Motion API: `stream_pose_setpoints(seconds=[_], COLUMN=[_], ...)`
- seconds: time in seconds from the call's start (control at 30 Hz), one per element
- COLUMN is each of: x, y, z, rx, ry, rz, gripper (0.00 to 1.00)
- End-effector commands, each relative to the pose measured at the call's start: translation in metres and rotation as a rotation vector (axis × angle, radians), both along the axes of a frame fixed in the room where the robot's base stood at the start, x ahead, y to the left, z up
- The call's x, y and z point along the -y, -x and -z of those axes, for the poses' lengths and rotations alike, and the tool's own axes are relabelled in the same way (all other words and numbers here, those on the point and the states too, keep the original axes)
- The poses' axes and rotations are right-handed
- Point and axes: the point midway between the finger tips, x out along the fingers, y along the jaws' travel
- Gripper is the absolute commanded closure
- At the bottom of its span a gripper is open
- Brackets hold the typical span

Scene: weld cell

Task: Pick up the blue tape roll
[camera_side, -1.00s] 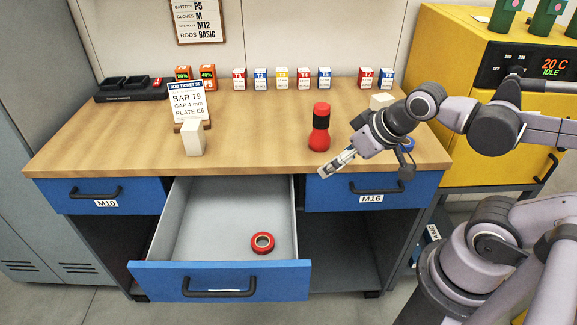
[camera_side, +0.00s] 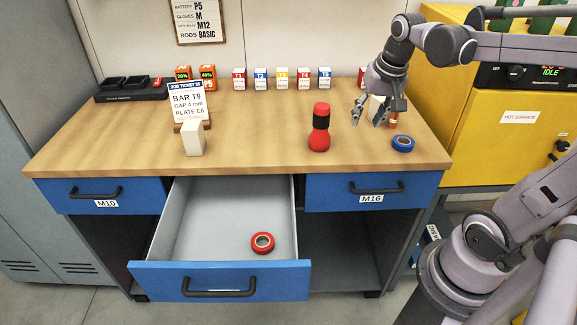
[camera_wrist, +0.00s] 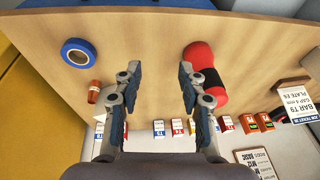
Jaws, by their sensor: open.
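The blue tape roll (camera_side: 403,143) lies flat on the workbench at its right end, near the front edge. It also shows at the upper left of the wrist view (camera_wrist: 79,52). My gripper (camera_side: 368,121) points down above the bench, to the left of the blue roll and a little behind it. In the wrist view my gripper (camera_wrist: 157,75) has its two fingers wide apart with nothing between them. The blue roll is outside the fingers, apart from them.
A red and black bottle-like object (camera_side: 319,128) stands left of my gripper. A small orange-brown item (camera_side: 393,120) stands behind the blue roll. A red tape roll (camera_side: 262,243) lies in the open drawer (camera_side: 220,267). The workbench (camera_side: 250,130) has clear room at centre.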

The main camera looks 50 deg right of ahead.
Motion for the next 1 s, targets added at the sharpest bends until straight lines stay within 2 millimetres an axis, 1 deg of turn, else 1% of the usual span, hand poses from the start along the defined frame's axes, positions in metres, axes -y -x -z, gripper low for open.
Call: stream_pose_setpoints(seconds=[0.03, 0.2, 0.3, 0.4, 0.5, 0.57, 0.67, 0.9, 1.0], x=[0.024, 0.088, 0.117, 0.136, 0.146, 0.148, 0.149, 0.148, 0.148], y=[0.0, 0.009, 0.018, 0.025, 0.03, 0.031, 0.031, 0.031, 0.03], z=[-0.002, -0.003, -0.001, 0.001, 0.002, 0.005, 0.014, 0.046, 0.054], rx=[-0.031, -0.127, -0.171, -0.199, -0.216, -0.221, -0.222, -0.221, -0.221], ry=[-0.026, -0.114, -0.155, -0.183, -0.199, -0.202, -0.204, -0.202, -0.202], rz=[0.096, 0.383, 0.514, 0.605, 0.653, 0.665, 0.668, 0.665, 0.664], gripper=[0.59, 0.59, 0.59, 0.59, 0.59, 0.59, 0.59, 0.59, 0.59])
